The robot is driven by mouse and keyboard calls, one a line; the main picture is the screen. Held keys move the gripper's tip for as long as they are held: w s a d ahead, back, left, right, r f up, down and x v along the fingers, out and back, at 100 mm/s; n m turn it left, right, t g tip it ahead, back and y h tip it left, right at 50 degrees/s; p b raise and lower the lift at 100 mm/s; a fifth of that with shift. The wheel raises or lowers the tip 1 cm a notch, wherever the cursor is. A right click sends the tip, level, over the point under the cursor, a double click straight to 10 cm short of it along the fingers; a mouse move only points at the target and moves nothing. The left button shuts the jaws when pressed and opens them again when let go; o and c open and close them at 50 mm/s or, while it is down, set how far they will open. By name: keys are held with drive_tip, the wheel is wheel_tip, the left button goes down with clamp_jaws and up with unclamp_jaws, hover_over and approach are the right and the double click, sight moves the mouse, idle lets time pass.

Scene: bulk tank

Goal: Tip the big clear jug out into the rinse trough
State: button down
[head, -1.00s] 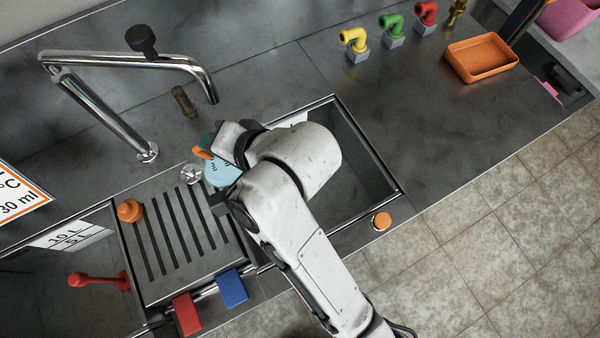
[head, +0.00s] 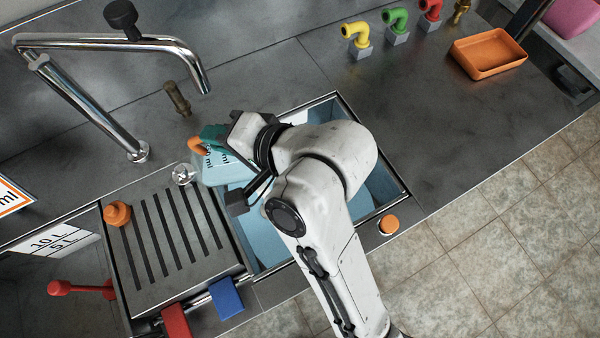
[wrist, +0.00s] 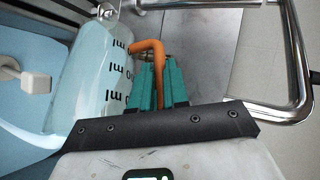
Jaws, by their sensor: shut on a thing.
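The big clear jug (head: 225,168) has black ml markings, an orange handle (head: 198,147) and pale blue liquid in it. It is held tilted over the left end of the rinse trough (head: 262,262), which has light blue liquid spread in it. In the wrist view the jug (wrist: 88,85) fills the upper left, with its handle (wrist: 152,47) between teal fingers. My gripper (wrist: 158,85) is shut on that handle; in the head view its teal fingers (head: 212,132) show at the handle. My arm hides the middle of the trough and part of the jug.
A chrome tap (head: 110,100) arches over the counter behind the trough. A slotted drainboard (head: 170,245) with an orange knob (head: 117,213) lies left of it. An orange tray (head: 488,54) and coloured pipe elbows (head: 397,25) stand back right. Counter right of the trough is clear.

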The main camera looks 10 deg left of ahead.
drive_tip(key=shift+w+d+y+b, duration=0.1)
drive_tip(key=shift+d+y+b, duration=0.45)
drive_tip(key=shift+b, duration=0.65)
